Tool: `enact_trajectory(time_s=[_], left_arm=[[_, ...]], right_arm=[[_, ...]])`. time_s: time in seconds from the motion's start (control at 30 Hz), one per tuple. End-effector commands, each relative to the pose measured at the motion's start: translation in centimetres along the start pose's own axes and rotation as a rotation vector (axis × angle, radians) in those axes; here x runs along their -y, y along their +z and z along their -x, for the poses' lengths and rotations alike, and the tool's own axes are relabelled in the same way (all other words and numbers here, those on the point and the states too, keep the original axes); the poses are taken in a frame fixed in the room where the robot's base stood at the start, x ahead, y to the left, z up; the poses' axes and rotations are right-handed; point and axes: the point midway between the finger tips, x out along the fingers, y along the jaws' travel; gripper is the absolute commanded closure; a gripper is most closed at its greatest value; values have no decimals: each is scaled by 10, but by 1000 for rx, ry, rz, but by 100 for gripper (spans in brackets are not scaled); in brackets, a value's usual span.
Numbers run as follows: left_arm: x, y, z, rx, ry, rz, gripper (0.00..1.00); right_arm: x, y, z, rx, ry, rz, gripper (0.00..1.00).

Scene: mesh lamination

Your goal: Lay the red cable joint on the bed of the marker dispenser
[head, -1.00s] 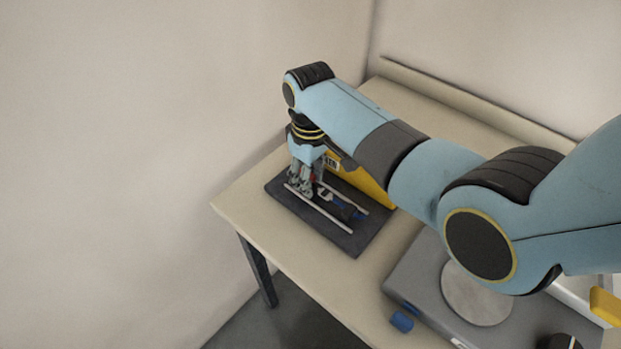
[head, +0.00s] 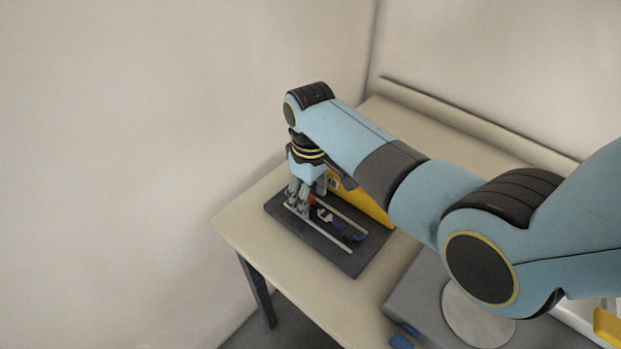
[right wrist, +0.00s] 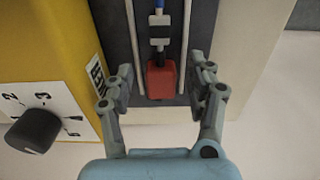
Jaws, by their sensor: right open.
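The red cable joint (right wrist: 161,80) lies on the dark bed (right wrist: 201,40) of the marker dispenser, between two pale rails. In the right wrist view it sits at one end of a cable with grey, white and blue parts. In the head view a small part of the joint (head: 312,200) shows beside my fingers. My right gripper (head: 299,212) points down over the bed. Its open fingers (right wrist: 164,86) stand on both sides of the joint, with a gap on each side. The dispenser's yellow body (head: 366,205) stands alongside the bed. My left gripper is out of view.
The yellow wall (right wrist: 45,40) and a black dial knob (right wrist: 34,130) are left of my fingers in the right wrist view. A grey device (head: 425,285) stands nearer on the table (head: 245,218). The table's left end is bare.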

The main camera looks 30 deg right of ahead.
Motion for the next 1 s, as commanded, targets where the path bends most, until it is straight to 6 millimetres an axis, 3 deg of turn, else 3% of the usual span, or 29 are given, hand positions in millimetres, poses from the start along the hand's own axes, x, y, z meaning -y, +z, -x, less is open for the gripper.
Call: enact_trajectory(time_s=[0.3, 0.5, 0.7, 1.0], left_arm=[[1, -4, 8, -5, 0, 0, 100], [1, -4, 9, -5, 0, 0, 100], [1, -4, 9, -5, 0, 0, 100], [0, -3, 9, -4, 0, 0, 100]], right_arm=[[0, -1, 70, -5, 1, 0, 44], [0, -1, 102, -3, 1, 0, 44], [0, 0, 113, 0, 0, 0, 44], [0, 0, 113, -1, 0, 0, 44]])
